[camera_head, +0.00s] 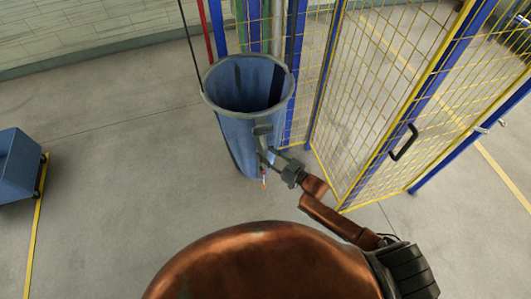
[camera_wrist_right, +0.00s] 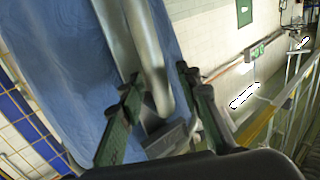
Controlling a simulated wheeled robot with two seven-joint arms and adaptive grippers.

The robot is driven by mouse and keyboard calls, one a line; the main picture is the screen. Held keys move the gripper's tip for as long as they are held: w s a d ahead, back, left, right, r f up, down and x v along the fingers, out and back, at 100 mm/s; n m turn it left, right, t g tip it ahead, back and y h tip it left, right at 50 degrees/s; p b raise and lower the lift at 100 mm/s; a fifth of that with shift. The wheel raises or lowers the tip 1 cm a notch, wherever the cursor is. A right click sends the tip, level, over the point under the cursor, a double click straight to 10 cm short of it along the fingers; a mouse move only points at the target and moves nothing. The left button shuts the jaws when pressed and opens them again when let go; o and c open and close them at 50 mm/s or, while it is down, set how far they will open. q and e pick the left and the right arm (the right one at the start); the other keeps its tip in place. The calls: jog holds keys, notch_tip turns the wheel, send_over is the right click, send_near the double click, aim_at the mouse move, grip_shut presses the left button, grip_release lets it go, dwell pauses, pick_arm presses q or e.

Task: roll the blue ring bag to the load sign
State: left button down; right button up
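The blue ring bag (camera_head: 238,145) hangs upright and open-topped from a grey ring (camera_head: 206,98), at the upper middle of the head view. Its blue cloth (camera_wrist_right: 70,75) fills the left of the right wrist view. A grey metal tube (camera_wrist_right: 150,55) runs down in front of the cloth. My right gripper (camera_head: 267,160) is at the bag's near side, below the ring. In the wrist view its two dark green fingers (camera_wrist_right: 160,85) stand open on either side of the tube, with small gaps showing. My left gripper is not in view. I see no load sign.
A yellow and blue mesh fence (camera_head: 365,100) with a black handle stands close to the right of the bag. A blue cart (camera_head: 18,165) is at the left edge. The grey floor (camera_head: 120,150) between the cart and the bag is clear.

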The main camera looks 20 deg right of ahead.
grip_shut()
dwell(0.5)
